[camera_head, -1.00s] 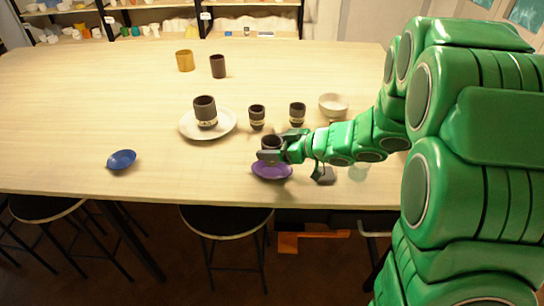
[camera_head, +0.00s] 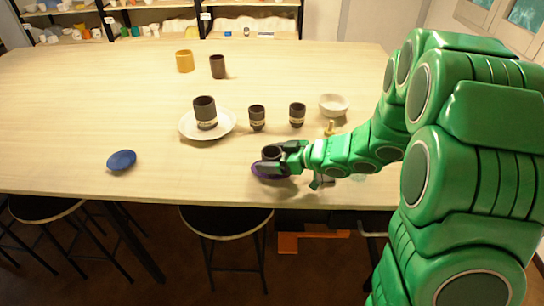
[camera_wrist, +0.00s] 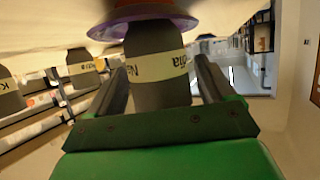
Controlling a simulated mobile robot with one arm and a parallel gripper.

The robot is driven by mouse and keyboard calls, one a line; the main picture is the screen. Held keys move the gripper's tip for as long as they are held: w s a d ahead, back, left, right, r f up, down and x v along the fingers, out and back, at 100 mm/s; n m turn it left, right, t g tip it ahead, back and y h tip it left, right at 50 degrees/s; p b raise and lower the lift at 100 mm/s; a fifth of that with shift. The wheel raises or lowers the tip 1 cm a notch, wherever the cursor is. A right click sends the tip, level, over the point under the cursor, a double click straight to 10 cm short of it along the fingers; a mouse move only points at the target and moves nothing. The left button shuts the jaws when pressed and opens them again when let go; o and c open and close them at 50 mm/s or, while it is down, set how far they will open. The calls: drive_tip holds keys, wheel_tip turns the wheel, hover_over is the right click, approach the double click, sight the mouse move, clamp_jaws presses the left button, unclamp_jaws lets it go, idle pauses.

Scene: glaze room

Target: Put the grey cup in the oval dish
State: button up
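The grey cup (camera_head: 271,153) is upright between the fingers of my gripper (camera_head: 276,158). The wrist view shows the cup (camera_wrist: 157,65) with a pale lettered label band, and a finger close against each side. The purple oval dish (camera_head: 257,171) is directly under the cup; in the wrist view its purple rim (camera_wrist: 112,28) lies at the cup's base. The cup looks to be in the dish or just touching it. My gripper and the cup hide much of the dish.
A larger dark cup (camera_head: 205,112) stands on a white plate (camera_head: 226,128). Two small dark cups (camera_head: 257,117) (camera_head: 297,114), a white bowl (camera_head: 334,105) and a small yellow item (camera_head: 330,128) stand nearby. A blue dish (camera_head: 121,160) lies left. Yellow (camera_head: 184,61) and brown (camera_head: 218,67) cups stand farther back.

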drive_tip(key=shift+o, duration=0.5)
drive_tip(key=shift+r, duration=0.15)
drive_tip(key=shift+d+r, duration=0.15)
drive_tip(key=shift+d, duration=0.1)
drive_tip(key=v, duration=1.1)
drive_tip(key=shift+s+d, duration=0.2)
